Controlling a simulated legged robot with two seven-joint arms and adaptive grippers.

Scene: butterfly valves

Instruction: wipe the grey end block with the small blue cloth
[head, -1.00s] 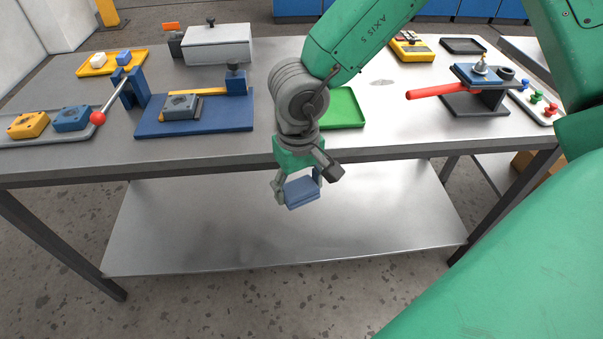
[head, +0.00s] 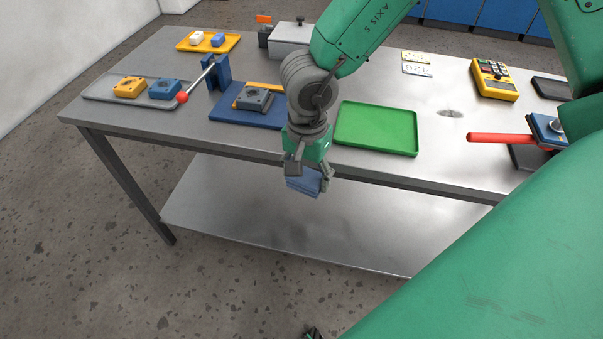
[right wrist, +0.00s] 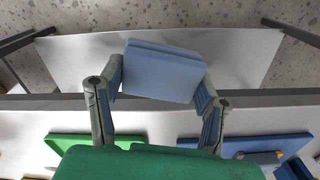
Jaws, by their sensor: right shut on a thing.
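My right gripper (head: 307,175) is shut on the small blue cloth (head: 303,183), a folded pad, in front of the table's front edge, above the lower shelf. The right wrist view shows the cloth (right wrist: 163,72) between both fingers. A grey block (head: 254,98) with a round hole in its top sits on the blue base plate (head: 228,113), behind and left of the gripper; it looks like the grey end block. The cloth is well apart from it. My right arm hides the plate's right end. I cannot make out my left gripper.
A red-tipped lever (head: 183,97) leans left from a blue stand. A grey tray (head: 100,96) with yellow and blue blocks lies at left. A green tray (head: 376,130) lies right of the gripper. A red handle (head: 498,138) sticks out farther right. Bare tabletop lies around the green tray.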

